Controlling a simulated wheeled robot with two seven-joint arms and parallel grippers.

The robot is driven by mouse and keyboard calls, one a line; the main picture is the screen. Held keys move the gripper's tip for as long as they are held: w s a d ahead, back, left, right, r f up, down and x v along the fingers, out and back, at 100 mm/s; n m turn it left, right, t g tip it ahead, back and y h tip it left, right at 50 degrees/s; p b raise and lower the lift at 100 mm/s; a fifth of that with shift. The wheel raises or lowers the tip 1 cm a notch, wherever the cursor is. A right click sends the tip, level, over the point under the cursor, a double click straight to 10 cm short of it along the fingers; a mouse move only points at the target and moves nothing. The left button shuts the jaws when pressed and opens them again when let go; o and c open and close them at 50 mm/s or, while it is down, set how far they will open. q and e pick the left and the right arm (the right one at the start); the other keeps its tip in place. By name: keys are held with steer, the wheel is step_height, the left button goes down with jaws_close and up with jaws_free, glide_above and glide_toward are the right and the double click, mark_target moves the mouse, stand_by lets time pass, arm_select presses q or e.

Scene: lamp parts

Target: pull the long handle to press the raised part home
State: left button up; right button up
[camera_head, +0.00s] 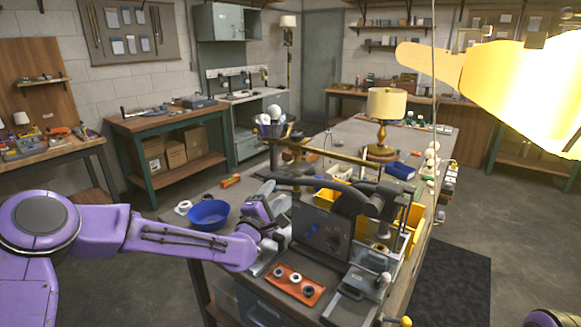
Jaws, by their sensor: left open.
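A dark bench press with an upright plate (322,232) stands at the near end of the long workbench (345,135). Thick black arms (362,196) cross over its top. A long thin brass-coloured bar (345,154) extends above it; I cannot tell if this is the handle. My left gripper (276,237) is open beside the left side of the press, and I cannot make out contact. The raised part cannot be told apart among the dark pieces. Only a purple piece of my right arm shows at the bottom right; its gripper is out of view.
An orange tray (279,271) with several round parts lies in front of the press. A blue bowl (208,214) is to the left, yellow bins (411,219) are to the right. A table lamp (386,108) stands behind. A large glowing shade (500,78) fills the upper right.

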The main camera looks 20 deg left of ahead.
mark_target(284, 177)
arm_select(q)
steer(key=w+p, duration=0.1)
steer(key=w, duration=0.2)
steer(key=w+p, duration=0.1)
steer(key=w, duration=0.3)
steer(key=w+p, duration=0.1)
steer(key=w, duration=0.2)
steer(key=shift+w+r, duration=0.2)
steer(key=shift+r, duration=0.2)
steer(key=shift+d, duration=0.15)
jaws_close()
steer(key=shift+d, duration=0.1)
